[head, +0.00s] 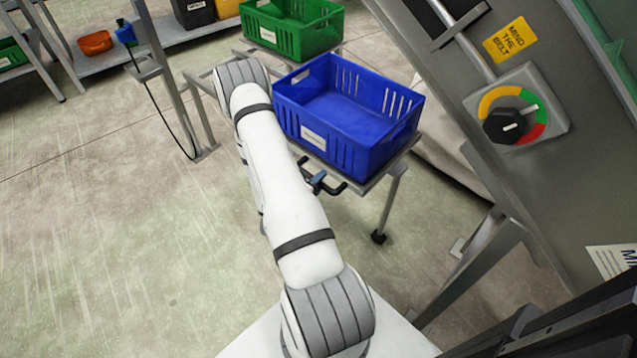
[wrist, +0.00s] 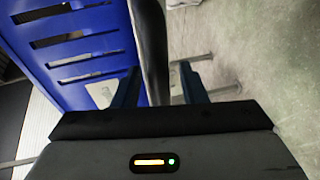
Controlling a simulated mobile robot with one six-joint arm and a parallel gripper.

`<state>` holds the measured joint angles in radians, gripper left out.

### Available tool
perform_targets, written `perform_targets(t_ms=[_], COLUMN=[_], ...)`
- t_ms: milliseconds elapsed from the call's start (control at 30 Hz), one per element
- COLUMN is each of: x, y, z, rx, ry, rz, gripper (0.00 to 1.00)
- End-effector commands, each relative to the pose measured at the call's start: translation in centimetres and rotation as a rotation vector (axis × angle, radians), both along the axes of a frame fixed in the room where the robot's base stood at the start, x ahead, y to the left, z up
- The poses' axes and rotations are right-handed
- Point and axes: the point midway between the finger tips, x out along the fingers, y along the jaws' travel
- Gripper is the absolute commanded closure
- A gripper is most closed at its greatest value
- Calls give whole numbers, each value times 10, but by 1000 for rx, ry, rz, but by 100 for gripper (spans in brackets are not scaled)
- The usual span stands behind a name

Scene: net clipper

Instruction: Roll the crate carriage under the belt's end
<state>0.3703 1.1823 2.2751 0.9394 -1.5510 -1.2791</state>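The blue crate (head: 345,115) sits upright and empty-looking on the grey metal carriage (head: 397,170), which has legs and a castor (head: 379,237). The carriage's black handle (head: 336,188) sticks out at its near side. My gripper (head: 316,180) is at this handle, partly hidden by my arm. In the wrist view, the fingers of my gripper (wrist: 160,82) stand apart with the dark handle bar (wrist: 152,40) between them. A gap shows to the right of the bar, so the gripper looks open around it. The crate's slotted wall (wrist: 85,45) is close on the left.
A green crate (head: 290,30) stands behind the blue one. A shelf with bins is at the back left. The floor at left (head: 110,240) is clear.

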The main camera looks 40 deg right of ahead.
Motion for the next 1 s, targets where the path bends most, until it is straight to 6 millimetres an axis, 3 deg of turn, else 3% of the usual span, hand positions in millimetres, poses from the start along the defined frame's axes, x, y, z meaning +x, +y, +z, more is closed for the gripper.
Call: perform_targets(t_ms=[233, 633, 1000], x=[-1, -14, -18], y=[11, 65, 75], z=[3, 14, 16], rx=[0, 0, 0], ry=[1, 2, 1], rz=[2, 5, 1], gripper=[62, 62, 62])
